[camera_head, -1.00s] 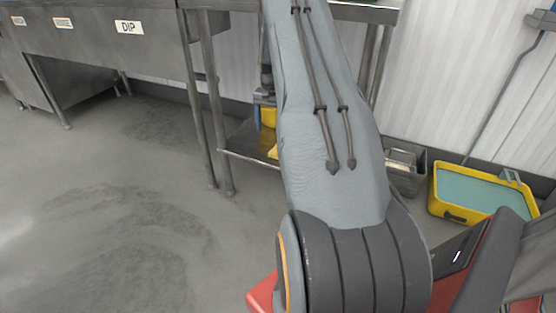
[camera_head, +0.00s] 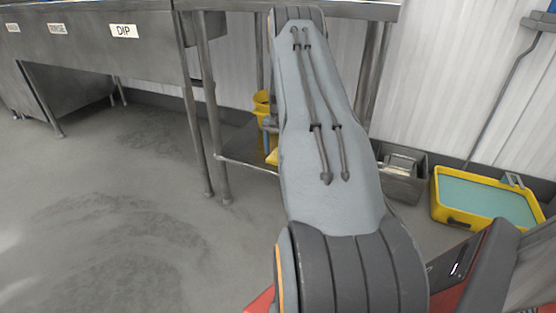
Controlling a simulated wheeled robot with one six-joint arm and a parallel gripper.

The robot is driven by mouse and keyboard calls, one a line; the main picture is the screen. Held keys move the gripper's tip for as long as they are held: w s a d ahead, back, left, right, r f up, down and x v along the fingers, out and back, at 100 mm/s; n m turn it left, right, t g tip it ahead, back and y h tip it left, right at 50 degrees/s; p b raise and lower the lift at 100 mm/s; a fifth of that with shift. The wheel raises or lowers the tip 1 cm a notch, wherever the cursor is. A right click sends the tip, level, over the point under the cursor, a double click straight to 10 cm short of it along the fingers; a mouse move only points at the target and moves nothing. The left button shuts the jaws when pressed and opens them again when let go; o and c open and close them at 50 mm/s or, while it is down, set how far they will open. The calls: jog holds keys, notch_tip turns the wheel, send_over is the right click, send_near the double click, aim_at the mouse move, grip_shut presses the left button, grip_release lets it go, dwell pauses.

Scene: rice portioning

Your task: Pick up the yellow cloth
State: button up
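My arm reaches away from the camera up the middle of the head view, over or in front of the steel table. My gripper is not visible; it is hidden behind the arm. Yellow things show just left of the arm: a yellow container-like shape (camera_head: 262,104) by the table's legs, and a small yellow patch (camera_head: 272,157) on the lower shelf. The patch is mostly covered by my arm, and I cannot tell whether it is the yellow cloth.
A steel table (camera_head: 202,100) with a lower shelf (camera_head: 240,146) stands ahead. Steel sinks labelled DIP (camera_head: 124,31) stand at left. A grey metal bin (camera_head: 405,186) and a yellow tub of greenish liquid (camera_head: 440,205) are at right. The floor at left is clear.

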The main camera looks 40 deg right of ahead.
jog(key=shift+c, duration=0.3)
jog(key=c, duration=1.1)
jog(key=shift+r, duration=0.2)
